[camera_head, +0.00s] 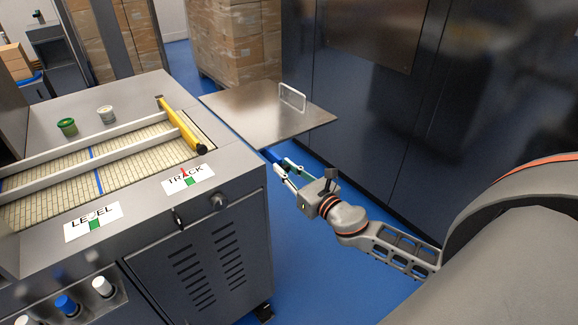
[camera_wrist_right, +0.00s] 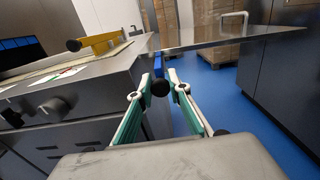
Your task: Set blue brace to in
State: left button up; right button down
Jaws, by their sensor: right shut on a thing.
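The blue brace (camera_head: 272,155) shows as a short blue piece under the edge of the steel leaf (camera_head: 240,104), beside the machine's side. In the right wrist view the brace (camera_wrist_right: 156,68) is a narrow blue bar with a black round knob at its lower end. My right gripper (camera_head: 282,170) reaches in below the leaf, and its fingers (camera_wrist_right: 159,84) are shut on the brace at the knob. The leaf stands out roughly level from the machine. The brace's upper end is hidden under the leaf. My left gripper is in neither view.
The grey machine (camera_head: 200,245) with a slatted belt, a yellow bar (camera_head: 182,126) and two tubs stands at the left. A white handle (camera_head: 292,96) stands up on the leaf. Dark cabinets (camera_head: 375,110) line the right. Blue floor (camera_head: 310,255) is free below my right arm.

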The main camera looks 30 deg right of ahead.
jog(key=shift+s+a+f, duration=0.1)
jog(key=shift+s+a, duration=0.05)
jog(key=shift+a, duration=0.85)
jog(key=c, duration=1.9)
grip_release()
jog(key=shift+d, duration=0.15)
jog(key=s, duration=1.2)
jog(key=shift+d, duration=0.4)
jog(key=shift+w, duration=0.1)
